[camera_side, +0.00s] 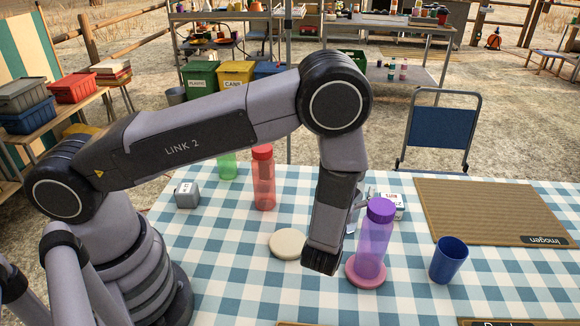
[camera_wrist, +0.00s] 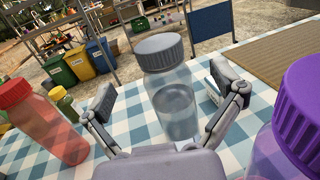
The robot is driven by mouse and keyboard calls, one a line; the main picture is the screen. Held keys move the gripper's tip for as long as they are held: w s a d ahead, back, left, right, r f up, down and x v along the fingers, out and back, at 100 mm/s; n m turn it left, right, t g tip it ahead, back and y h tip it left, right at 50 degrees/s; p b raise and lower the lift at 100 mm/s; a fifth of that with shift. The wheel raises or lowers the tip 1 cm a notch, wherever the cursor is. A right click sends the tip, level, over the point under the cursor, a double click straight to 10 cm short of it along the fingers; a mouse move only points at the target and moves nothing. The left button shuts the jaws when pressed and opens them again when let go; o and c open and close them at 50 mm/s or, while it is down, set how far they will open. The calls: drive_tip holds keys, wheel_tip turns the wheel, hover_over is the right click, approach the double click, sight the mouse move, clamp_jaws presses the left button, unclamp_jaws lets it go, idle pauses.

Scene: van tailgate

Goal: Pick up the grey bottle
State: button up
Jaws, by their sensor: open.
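The grey bottle (camera_wrist: 174,104) is clear with a ribbed grey cap and stands upright on the checked cloth in the wrist view. My gripper (camera_wrist: 166,92) is open, with one finger to the left of the bottle and one to the right. Nothing is held. The bottle appears between or just beyond the fingertips; I cannot tell how deep it sits between them. In the side view my wrist hides most or all of the grey bottle.
A purple bottle (camera_side: 374,238) stands on a pink coaster (camera_side: 365,276) close to my wrist, with a blue cup (camera_side: 448,260) at its right. A red bottle (camera_side: 264,180), green bottle (camera_side: 227,167) and cream disc (camera_side: 288,243) are to the left. A woven mat (camera_side: 490,210) lies right.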

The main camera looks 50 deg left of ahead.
wheel_tip(320, 180, down, 7)
drive_tip(key=x, duration=0.5)
drive_tip(key=shift+c, duration=0.4)
drive_tip(key=shift+d+r, duration=0.1)
drive_tip(key=c, duration=1.3)
drive_tip(key=shift+o, duration=0.2)
